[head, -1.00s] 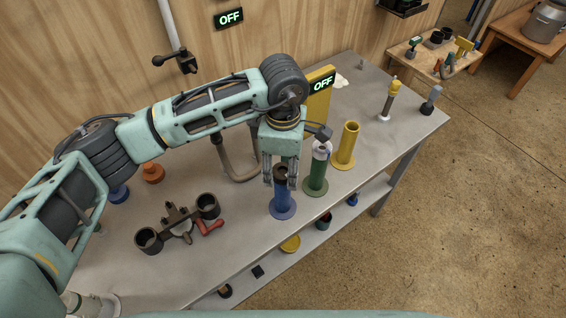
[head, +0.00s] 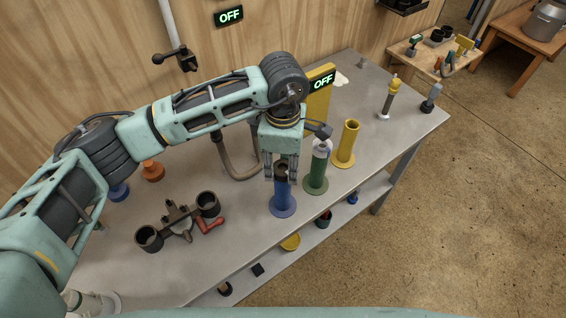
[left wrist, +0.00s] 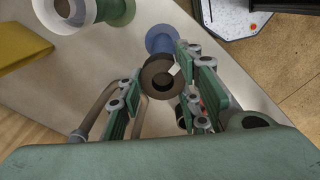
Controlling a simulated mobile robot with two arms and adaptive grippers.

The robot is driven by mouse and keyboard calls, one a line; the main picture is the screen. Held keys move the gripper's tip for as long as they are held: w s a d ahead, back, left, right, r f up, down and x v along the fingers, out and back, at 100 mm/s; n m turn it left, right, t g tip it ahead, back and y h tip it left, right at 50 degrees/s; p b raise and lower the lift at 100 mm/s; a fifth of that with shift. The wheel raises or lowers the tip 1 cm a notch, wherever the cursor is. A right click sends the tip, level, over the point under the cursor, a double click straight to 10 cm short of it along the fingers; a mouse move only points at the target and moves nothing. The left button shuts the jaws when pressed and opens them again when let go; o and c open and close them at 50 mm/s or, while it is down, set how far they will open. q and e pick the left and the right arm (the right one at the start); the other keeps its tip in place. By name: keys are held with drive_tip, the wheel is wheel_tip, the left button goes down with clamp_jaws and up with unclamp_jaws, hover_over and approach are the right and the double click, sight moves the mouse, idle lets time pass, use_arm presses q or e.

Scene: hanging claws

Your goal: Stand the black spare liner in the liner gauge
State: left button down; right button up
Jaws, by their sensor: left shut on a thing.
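The black spare liner (head: 282,169) shows as a dark hollow piece at the top of a blue flanged tube (head: 283,200). In the left wrist view the dark ring-shaped end (left wrist: 153,82) sits between my fingers, with the blue flange (left wrist: 164,36) beyond it. My left gripper (head: 281,178) points down and is shut on the liner. I cannot tell whether the liner's lower end is inside the blue tube or just above it. A green tube (head: 316,182) with a pale top and an open yellow tube (head: 347,143) stand beside it. Which is the liner gauge is unclear. My right gripper is not in view.
A two-cup fixture with a red handle (head: 210,223) lies left on the grey bench (head: 235,250). Posts stand at the right end. The bench's front edge is close.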

use_arm(q)
wheel_tip(320, 180, up, 18)
drive_tip(key=p, duration=0.6)
idle(0.5)
